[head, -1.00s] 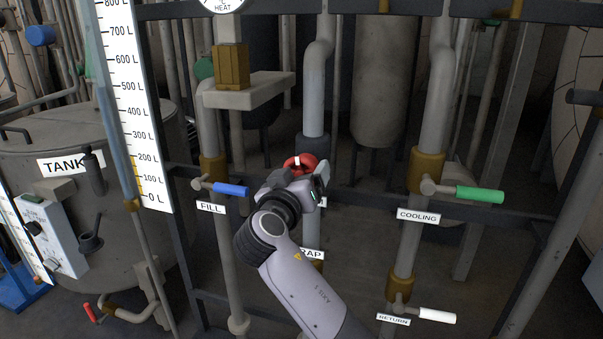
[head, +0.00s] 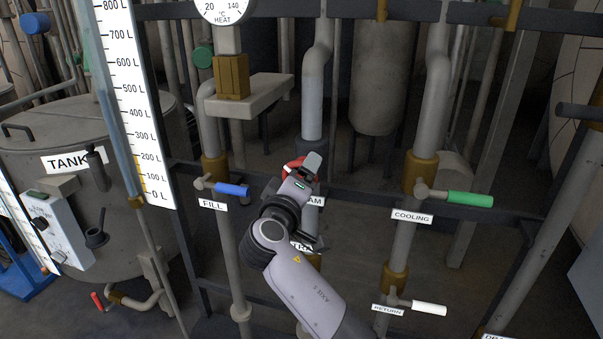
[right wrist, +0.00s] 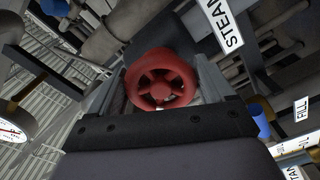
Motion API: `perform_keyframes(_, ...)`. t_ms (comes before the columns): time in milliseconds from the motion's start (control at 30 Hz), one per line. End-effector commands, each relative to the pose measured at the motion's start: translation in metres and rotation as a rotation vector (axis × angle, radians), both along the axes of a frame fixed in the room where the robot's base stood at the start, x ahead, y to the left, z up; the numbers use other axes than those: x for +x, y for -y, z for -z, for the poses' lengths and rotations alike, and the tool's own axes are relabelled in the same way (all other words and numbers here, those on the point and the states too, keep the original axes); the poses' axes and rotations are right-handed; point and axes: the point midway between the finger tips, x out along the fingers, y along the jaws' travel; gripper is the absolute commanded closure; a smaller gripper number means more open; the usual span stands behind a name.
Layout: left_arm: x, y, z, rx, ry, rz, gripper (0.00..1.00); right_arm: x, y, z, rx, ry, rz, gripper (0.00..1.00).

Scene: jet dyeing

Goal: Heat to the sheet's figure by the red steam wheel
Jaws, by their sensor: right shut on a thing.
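The red steam wheel (head: 291,167) sits on the steam pipe in the middle of the head view, partly hidden behind my right gripper (head: 303,170). In the right wrist view the red wheel (right wrist: 162,80) shows its spokes between the two fingers, and the gripper is shut on it. The STEAM label (right wrist: 225,22) is beside it. No sheet can be made out. My left gripper is not in view.
Blue FILL lever (head: 232,190) is left of the wheel; green COOLING lever (head: 469,198) and white RETURN lever (head: 428,308) are right. A dark crossbar and vertical pipes surround my arm. The tank (head: 60,215) and level scale (head: 133,100) stand at the left.

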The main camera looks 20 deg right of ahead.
Motion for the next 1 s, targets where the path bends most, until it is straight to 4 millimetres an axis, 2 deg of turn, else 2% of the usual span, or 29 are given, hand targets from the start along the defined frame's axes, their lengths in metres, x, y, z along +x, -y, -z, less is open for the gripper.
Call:
perform_keyframes(567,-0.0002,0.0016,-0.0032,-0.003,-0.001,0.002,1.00,0.0007,0.0011,-0.0034,-0.032,-0.012,0.000,0.49)
perform_keyframes(600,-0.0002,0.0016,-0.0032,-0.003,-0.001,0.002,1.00,0.0007,0.0011,-0.0034,-0.032,-0.012,0.000,0.09)
perform_keyframes(633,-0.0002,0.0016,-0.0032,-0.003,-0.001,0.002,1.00,0.0007,0.0011,-0.0032,-0.032,-0.012,0.000,0.00)
perform_keyframes(1000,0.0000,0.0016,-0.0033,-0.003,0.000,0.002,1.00,0.0004,0.0008,-0.0012,-0.029,-0.016,0.000,0.00)
